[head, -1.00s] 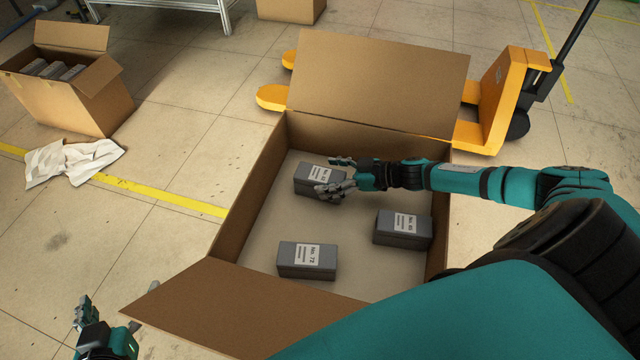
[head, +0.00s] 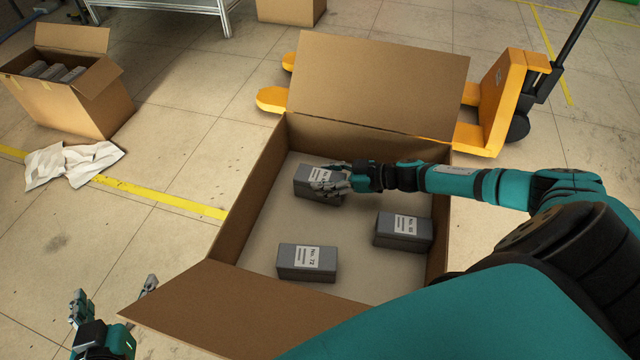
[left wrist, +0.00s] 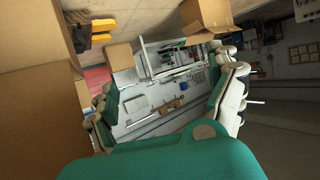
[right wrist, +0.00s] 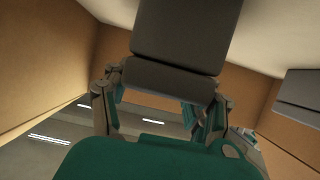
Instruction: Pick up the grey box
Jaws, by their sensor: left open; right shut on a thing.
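Three grey boxes with white labels lie in the open cardboard carton (head: 232,215). The far grey box (head: 305,183) has my right gripper (head: 328,181) on its right end. In the right wrist view this box (right wrist: 180,40) sits between the two fingers of my right gripper (right wrist: 160,105), which are shut on it. Another grey box (head: 402,231) is at the carton's right side, and one more (head: 306,262) is near the front flap. My left gripper (head: 112,300) is open and empty, outside the carton at lower left. In the left wrist view its fingers (left wrist: 170,95) are spread wide.
A second carton (head: 75,100) with grey boxes inside stands at upper left, with crumpled white paper (head: 72,163) before it. A yellow pallet jack (head: 505,100) stands behind the main carton. The carton's raised walls and flaps surround my right gripper.

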